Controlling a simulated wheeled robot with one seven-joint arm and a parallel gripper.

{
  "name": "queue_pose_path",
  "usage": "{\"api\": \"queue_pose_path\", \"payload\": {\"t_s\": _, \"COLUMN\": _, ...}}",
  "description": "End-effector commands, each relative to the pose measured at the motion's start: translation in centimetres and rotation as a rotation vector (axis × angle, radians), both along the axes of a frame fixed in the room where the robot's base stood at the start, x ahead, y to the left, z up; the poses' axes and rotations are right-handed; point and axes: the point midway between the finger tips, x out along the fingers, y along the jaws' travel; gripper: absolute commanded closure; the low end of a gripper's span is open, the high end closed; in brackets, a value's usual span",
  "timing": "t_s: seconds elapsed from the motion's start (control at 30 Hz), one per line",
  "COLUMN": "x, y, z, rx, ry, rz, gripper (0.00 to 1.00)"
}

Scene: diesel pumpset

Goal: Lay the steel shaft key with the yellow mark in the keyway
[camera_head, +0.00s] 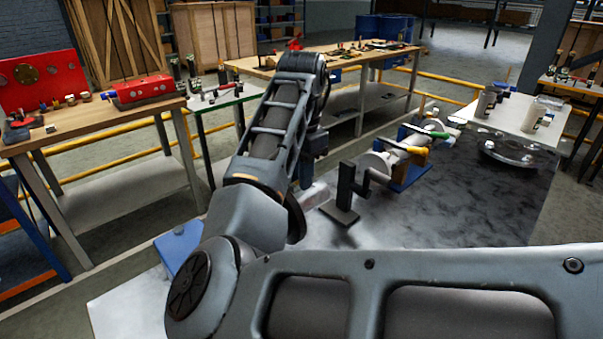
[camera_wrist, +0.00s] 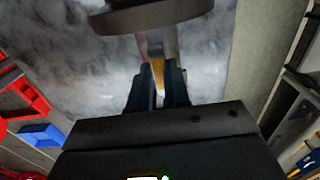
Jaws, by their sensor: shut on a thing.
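In the wrist view my gripper (camera_wrist: 159,82) is shut on a narrow piece with a yellow-orange face (camera_wrist: 157,70), which looks like the steel shaft key with the yellow mark. The key sticks out past the fingertips, above a grey mottled surface. In the head view my arm hides the fingertips and the key. A pale shaft assembly (camera_head: 378,164) lies across blue supports on the bench, to the right of my wrist. I cannot make out the keyway in either view.
A black stand (camera_head: 341,195) rises from the grey bench (camera_head: 440,215) between my wrist and the shaft. A round metal flange (camera_head: 508,152) lies at the bench's right. A dark rounded part (camera_wrist: 150,15) crosses the top of the wrist view. The middle right of the bench is clear.

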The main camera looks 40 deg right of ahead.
Motion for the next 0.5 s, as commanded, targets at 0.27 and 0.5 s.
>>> {"api": "queue_pose_path", "payload": {"t_s": 0.27, "x": 0.00, "y": 0.00, "z": -0.31, "rx": 0.000, "ry": 0.000, "rz": 0.001, "gripper": 1.00}}
{"api": "queue_pose_path", "payload": {"t_s": 0.5, "x": 0.00, "y": 0.00, "z": -0.87, "rx": 0.000, "ry": 0.000, "rz": 0.001, "gripper": 1.00}}
